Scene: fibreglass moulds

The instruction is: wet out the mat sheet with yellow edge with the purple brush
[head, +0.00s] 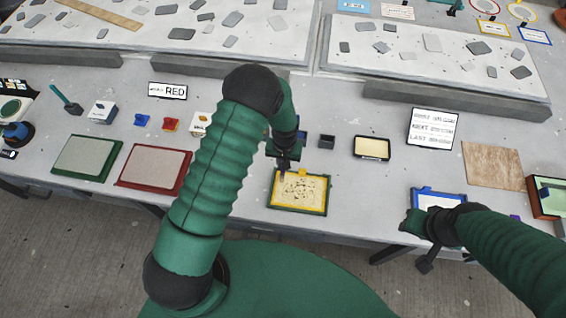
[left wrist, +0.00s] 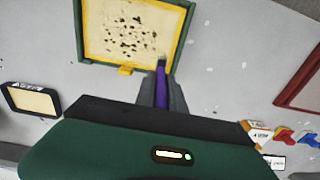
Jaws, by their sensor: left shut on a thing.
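The mat sheet with yellow edge (head: 299,196) lies on the table before me, cream with many dark specks, inside a dark green frame. It also shows at the top of the left wrist view (left wrist: 130,28). My left gripper (head: 283,160) is shut on the purple brush (left wrist: 161,88), over the sheet's far edge. The brush's dark bristles (left wrist: 162,61) point at the sheet near its border; I cannot tell whether they touch. My right gripper (head: 428,258) is by the blue-edged frame (head: 438,199), its fingers unclear.
A black tray with cream contents (head: 372,148) stands right of the sheet. A small dark cup (head: 327,141) is between them. A red-edged panel (head: 154,168) and a green-edged panel (head: 84,157) lie left. Signs (head: 432,129) and a wood board (head: 492,165) are right.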

